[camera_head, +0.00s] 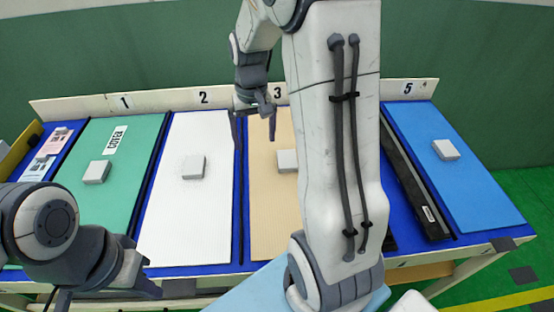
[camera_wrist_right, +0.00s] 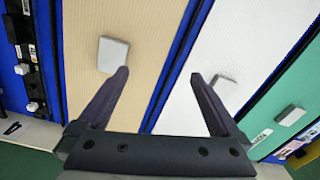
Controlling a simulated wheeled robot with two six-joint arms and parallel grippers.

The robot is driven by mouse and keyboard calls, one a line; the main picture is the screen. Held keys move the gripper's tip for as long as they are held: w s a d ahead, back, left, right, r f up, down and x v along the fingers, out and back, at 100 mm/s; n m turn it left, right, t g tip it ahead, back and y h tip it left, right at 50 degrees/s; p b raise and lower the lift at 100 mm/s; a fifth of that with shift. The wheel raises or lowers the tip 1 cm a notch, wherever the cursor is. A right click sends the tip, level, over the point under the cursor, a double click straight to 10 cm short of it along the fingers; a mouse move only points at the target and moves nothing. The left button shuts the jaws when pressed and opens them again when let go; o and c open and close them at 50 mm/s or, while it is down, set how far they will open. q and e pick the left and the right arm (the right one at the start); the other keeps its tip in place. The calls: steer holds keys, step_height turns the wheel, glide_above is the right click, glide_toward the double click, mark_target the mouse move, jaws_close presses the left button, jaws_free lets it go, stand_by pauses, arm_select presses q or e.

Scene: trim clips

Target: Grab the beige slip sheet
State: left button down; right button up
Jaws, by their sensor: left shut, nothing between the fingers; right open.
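The beige slip sheet (camera_head: 265,215) lies in the slot marked 3, partly hidden behind my right arm. A small grey block (camera_head: 287,161) sits on it. In the right wrist view the beige sheet (camera_wrist_right: 150,40) fills the left middle, with its grey block (camera_wrist_right: 112,54) near one fingertip. My right gripper (camera_head: 254,127) is open and empty above the far end, around the border of slots 2 and 3. In the wrist view my right gripper (camera_wrist_right: 160,78) has one finger over the beige sheet and the other over the white one. My left gripper (camera_head: 150,287) is shut and empty at the lower left.
A white sheet (camera_head: 165,225) lies left of the beige one, then a green sheet (camera_head: 135,165); a blue sheet (camera_head: 470,180) lies in slot 5. Each bears a grey block. A dark strip (camera_head: 412,190) lies left of slot 5. A numbered back rail (camera_head: 160,101) edges the table.

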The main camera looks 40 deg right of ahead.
steer(key=d+f+m, duration=0.3)
steer(key=d, duration=0.7)
glide_above(287, 158)
step_height(287, 158, down, 5)
steer(key=shift+s+r+b, duration=0.1)
steer(key=shift+b, duration=0.2)
steer(key=shift+f, duration=3)
steer(key=c, duration=1.5)
steer(key=shift+r, duration=0.1)
